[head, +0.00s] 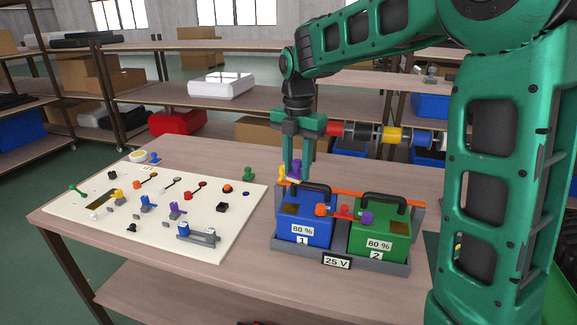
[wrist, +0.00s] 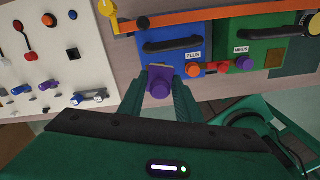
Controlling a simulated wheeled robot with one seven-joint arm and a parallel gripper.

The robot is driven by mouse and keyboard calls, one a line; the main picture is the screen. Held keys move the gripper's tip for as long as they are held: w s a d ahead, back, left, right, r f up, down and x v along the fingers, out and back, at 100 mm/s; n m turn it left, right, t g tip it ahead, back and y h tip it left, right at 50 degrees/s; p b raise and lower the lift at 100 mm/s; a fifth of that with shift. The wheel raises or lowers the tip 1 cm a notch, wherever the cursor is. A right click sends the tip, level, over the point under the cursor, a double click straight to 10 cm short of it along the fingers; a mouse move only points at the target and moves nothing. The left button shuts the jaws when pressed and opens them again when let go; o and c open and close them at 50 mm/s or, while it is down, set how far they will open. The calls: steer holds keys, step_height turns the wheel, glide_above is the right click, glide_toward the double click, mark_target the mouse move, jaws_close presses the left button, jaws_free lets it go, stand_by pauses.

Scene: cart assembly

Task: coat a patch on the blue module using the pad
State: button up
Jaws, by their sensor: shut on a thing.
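My gripper (head: 294,177) is shut on the pad, which has a purple knob (wrist: 160,88). In the head view the pad (head: 294,168) shows purple between the fingers, above the back left of the blue module (head: 305,232). In the wrist view the blue module (wrist: 178,32) lies ahead, marked PLUS. A brown square patch (head: 290,209) shows on its top left in the head view. In the wrist view the pad overlaps the module's near edge. I cannot tell whether the pad touches the module; its underside is hidden.
A green module (head: 370,242) stands to the right in the same grey tray (head: 400,268). An orange bar (head: 345,193) with a yellow end piece (wrist: 107,8) runs behind the handles. An orange-red-purple link (head: 345,211) spans the modules. A cream board (head: 90,215) with small parts lies left.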

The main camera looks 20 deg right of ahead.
steer(key=shift+d+f, duration=0.1)
steer(key=shift+d, duration=0.1)
steer(key=shift+w+a+f, duration=0.1)
steer(key=shift+w+a, duration=0.05)
steer(key=shift+a, duration=0.5)
steer(key=shift+a+f, duration=0.1)
